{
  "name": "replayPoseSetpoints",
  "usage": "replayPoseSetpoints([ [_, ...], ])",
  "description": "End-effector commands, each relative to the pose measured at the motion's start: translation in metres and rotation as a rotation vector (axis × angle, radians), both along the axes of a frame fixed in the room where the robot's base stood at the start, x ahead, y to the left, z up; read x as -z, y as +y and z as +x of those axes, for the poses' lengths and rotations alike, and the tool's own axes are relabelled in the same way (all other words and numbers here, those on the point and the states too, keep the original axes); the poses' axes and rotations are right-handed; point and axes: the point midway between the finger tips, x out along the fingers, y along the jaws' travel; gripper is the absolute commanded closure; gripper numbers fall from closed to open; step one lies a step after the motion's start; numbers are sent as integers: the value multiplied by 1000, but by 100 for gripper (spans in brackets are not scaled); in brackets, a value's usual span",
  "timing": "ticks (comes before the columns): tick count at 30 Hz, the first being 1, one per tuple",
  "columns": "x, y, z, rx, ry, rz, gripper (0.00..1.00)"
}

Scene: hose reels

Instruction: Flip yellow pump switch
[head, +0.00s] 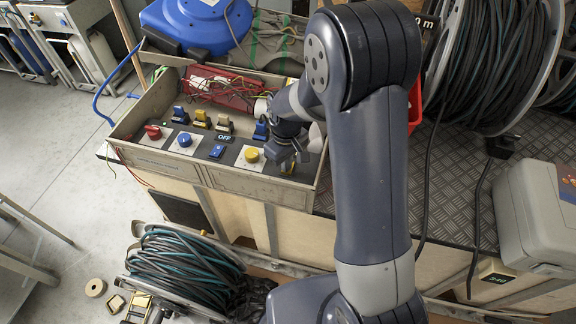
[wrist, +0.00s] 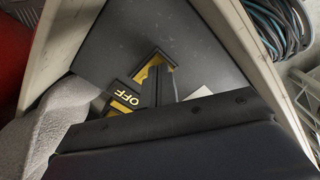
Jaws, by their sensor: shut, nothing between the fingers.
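In the head view, a grey control box holds a yellow switch (head: 287,169) at the right end of its front row, partly hidden by my gripper (head: 290,155). In the wrist view, the yellow edges of this switch (wrist: 167,59) show around the dark tips of my gripper (wrist: 158,82). My gripper is shut and empty, and its tips are over or against the switch; I cannot tell if they touch. Another yellow toggle (head: 200,118) stands in the back row.
The box's raised wall (head: 257,186) borders the panel. Hose reels and a grey case (head: 535,215) are at right.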

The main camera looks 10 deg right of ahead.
Motion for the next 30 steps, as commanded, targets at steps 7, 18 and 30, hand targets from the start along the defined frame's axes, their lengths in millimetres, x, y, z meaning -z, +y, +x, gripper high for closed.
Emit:
replayPoseSetpoints([
  [7, 5, 0, 0, 0, 0, 0, 100],
  [18, -1, 0, 0, 0, 0, 0, 100],
  [30, -34, 0, 0, 0, -1, 1, 100],
])
